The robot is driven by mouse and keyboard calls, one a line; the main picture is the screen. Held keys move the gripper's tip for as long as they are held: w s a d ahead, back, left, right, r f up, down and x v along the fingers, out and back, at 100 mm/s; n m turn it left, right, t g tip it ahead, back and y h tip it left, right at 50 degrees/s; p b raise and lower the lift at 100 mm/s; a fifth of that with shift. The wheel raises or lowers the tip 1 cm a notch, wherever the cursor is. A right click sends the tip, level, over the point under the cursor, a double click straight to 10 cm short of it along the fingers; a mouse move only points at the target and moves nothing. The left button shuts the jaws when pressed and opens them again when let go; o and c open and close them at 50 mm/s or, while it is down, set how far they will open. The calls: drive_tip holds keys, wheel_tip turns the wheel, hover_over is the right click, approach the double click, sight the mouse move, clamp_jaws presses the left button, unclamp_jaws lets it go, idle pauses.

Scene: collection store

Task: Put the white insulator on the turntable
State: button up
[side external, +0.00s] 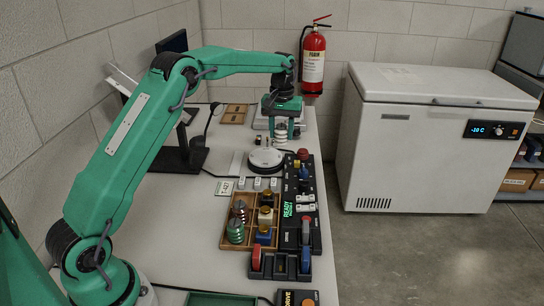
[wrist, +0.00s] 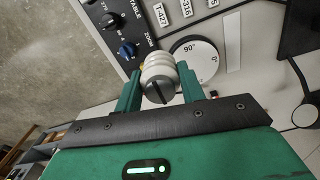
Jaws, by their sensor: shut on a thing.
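The white insulator (side external: 279,134) is ribbed and is held between the fingers of my gripper (side external: 281,125). In the wrist view the insulator (wrist: 160,72) shows its slotted metal end towards the camera, between the two green fingers of my gripper (wrist: 160,82). The turntable (side external: 264,158) is a round white disc on a dark base, below and a little left of the insulator in the side view. In the wrist view the turntable (wrist: 196,62) carries degree marks and lies beyond the insulator, to its right. The insulator appears above the disc; the exact gap cannot be told.
A wooden tray (side external: 228,243) holds a green and a brown ribbed insulator and other small parts. A black control panel (side external: 318,235) with knobs and switches stands right of it. Small label tags (side external: 258,184) stand in front of the turntable. A white freezer (side external: 440,150) is beyond the table.

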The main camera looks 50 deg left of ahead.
drive_tip(key=a+f, duration=0.2)
drive_tip(key=a, duration=0.1)
drive_tip(key=w+a+f, duration=0.1)
drive_tip(key=a+f, duration=0.1)
drive_tip(key=a, duration=0.1)
drive_tip(key=w+a+f, duration=0.1)
drive_tip(key=a+f, duration=0.1)
drive_tip(key=a, duration=0.1)
drive_tip(key=shift+a, duration=0.35)
drive_tip(key=shift+f, duration=1.95)
drive_tip(key=shift+f, duration=0.15)
drive_tip(key=o, duration=1)
drive_tip(key=shift+o, duration=0.2)
wheel_tip(320, 180, up, 12)
drive_tip(key=shift+s+d+r, duration=0.1)
drive_tip(key=shift+r, duration=0.15)
